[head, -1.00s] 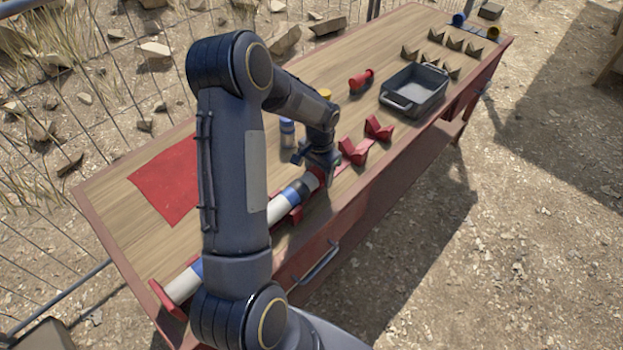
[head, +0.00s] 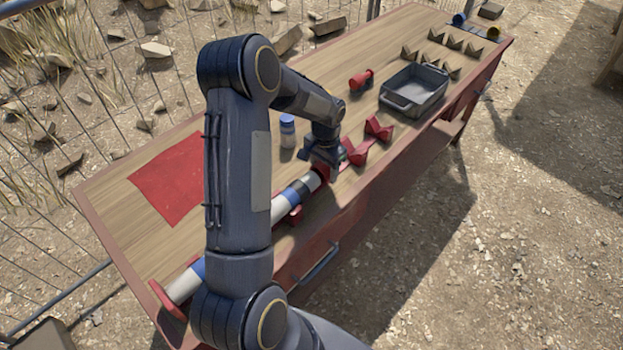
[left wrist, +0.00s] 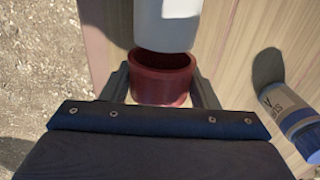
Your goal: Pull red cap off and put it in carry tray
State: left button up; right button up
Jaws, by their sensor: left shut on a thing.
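The red cap (left wrist: 163,80) sits between the two fingers of my left gripper (left wrist: 163,92), which is shut on it. Its open, hollow end faces the white tube end (left wrist: 168,25), which overlaps its rim in the left wrist view; I cannot tell whether they still touch. In the head view my left gripper (head: 323,165) is at the right end of the long white, blue and black tube (head: 285,203), which lies on red supports along the table's front edge. The grey carry tray (head: 399,105) stands farther right on the table and looks empty. My right gripper is not in view.
A white and blue bottle (head: 287,133) stands behind my left gripper. Red V-shaped holders (head: 378,130) lie between it and the tray. A red cylinder (head: 361,80) lies left of the tray. A red mat (head: 168,180) covers the table's left part.

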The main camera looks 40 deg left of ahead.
pick_arm(q)
jog(key=shift+r+p, duration=2.25)
jog(key=shift+r, duration=1.45)
